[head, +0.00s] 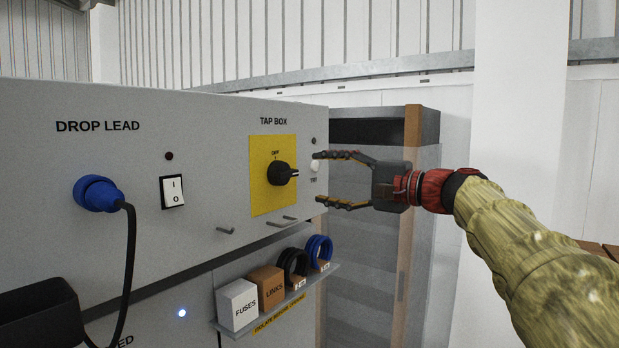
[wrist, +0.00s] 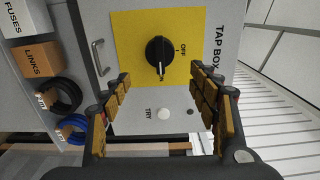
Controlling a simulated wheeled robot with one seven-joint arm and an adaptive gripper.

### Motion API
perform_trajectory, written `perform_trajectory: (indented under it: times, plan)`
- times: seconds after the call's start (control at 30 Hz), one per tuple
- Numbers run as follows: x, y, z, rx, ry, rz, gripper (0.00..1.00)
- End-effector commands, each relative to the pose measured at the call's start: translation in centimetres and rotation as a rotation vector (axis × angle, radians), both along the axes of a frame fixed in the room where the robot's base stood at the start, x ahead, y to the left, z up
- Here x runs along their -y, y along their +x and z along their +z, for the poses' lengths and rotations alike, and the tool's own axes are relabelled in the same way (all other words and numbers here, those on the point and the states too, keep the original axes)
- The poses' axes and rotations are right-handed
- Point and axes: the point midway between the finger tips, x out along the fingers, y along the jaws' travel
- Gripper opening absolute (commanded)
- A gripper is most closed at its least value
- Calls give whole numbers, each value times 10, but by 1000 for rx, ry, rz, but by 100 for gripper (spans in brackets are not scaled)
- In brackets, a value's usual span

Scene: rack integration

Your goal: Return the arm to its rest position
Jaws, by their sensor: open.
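My gripper (head: 318,179) is open and empty at the right end of the grey panel, in front of the tap box. In the wrist view its two fingers (wrist: 163,88) stand wide apart, with the panel between and beyond them. The black rotary knob (head: 282,173) sits on a yellow plate (head: 262,205); in the wrist view the knob (wrist: 160,55) is beyond the fingertips and apart from them. The white TRY button (head: 315,166) is close to the upper finger in the head view. My arm (head: 540,255) reaches in from the lower right.
A blue plug (head: 98,194) with a black cable and a rocker switch (head: 173,191) are on the panel's left. A shelf below holds a FUSES box (head: 237,305), a LINKS box (head: 267,286) and cable coils. A cabinet (head: 412,150) stands behind my gripper.

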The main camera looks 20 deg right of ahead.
Motion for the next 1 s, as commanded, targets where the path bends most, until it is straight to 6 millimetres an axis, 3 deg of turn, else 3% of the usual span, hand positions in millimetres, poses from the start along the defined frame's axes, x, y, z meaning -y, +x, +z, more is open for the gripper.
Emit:
perform_trajectory:
  times: [0.2,0.73,0.87,1.0]
  plan:
    - [8,-11,-1,-1,0,0,60]
    - [12,-8,-5,-3,-22,-16,60]
    - [23,-2,-50,-81,-103,-51,60]
    - [36,-13,-137,-234,-251,-89,60]
